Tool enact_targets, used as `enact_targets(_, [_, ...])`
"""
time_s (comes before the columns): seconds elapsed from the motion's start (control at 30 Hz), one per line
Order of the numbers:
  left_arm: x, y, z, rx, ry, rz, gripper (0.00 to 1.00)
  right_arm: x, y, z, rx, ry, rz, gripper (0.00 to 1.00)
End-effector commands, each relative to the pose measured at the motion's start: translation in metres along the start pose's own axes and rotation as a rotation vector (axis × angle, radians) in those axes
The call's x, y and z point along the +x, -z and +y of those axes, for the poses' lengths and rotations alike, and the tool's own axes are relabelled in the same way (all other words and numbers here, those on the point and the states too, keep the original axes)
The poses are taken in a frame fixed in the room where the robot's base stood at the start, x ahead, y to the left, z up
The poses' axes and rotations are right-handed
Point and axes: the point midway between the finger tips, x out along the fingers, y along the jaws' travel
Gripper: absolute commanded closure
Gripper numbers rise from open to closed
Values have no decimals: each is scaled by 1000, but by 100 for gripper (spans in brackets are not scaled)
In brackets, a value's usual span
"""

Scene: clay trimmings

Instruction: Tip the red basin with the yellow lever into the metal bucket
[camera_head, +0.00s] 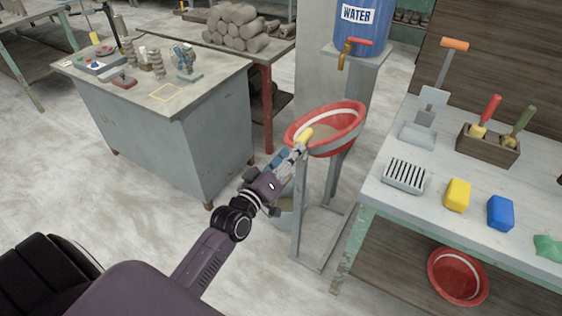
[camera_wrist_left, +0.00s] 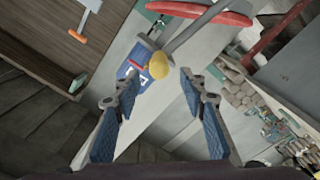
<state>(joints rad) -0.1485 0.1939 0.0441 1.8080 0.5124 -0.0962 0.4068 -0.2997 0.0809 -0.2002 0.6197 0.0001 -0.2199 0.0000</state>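The red basin (camera_head: 350,112) with a white band sits on a grey stand (camera_head: 299,215); its rim looks higher on the right. Greyish-brown content shows inside. Its yellow lever knob (camera_head: 304,135) is at the basin's near left, right by the tips of my left gripper (camera_head: 296,150). In the left wrist view, my left gripper (camera_wrist_left: 157,82) is open, and the yellow knob (camera_wrist_left: 159,65) lies just ahead, between the fingertips' lines. The red basin (camera_wrist_left: 205,12) shows at the top there. The metal bucket (camera_head: 286,208) stands low, mostly hidden by my left arm. My right gripper is not in view.
A blue water tank (camera_head: 357,30) with a tap stands behind the basin. At right, a workbench (camera_head: 400,205) holds tools, a yellow block and a blue block; another red basin (camera_head: 457,276) sits beneath it. A grey cabinet (camera_head: 190,140) stands left. The floor between is clear.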

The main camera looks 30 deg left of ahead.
Motion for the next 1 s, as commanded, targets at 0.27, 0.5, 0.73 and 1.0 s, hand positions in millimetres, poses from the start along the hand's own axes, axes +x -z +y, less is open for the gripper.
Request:
enact_targets(0.27, [-40, 1, -1, -1, 1, 1, 61, 0, 0, -1, 0, 1, 0, 60])
enact_targets(0.5, [-48, 1, 0, 0, 0, 2, 61, 0, 0, -1, 1, 1, 0, 60])
enact_targets(0.73, [-48, 1, 0, 0, 0, 2, 61, 0, 0, -1, 0, 1, 0, 60])
enact_targets(1.0, [-47, 1, 0, 0, 0, 2, 61, 0, 0, -1, 1, 1, 0, 60])
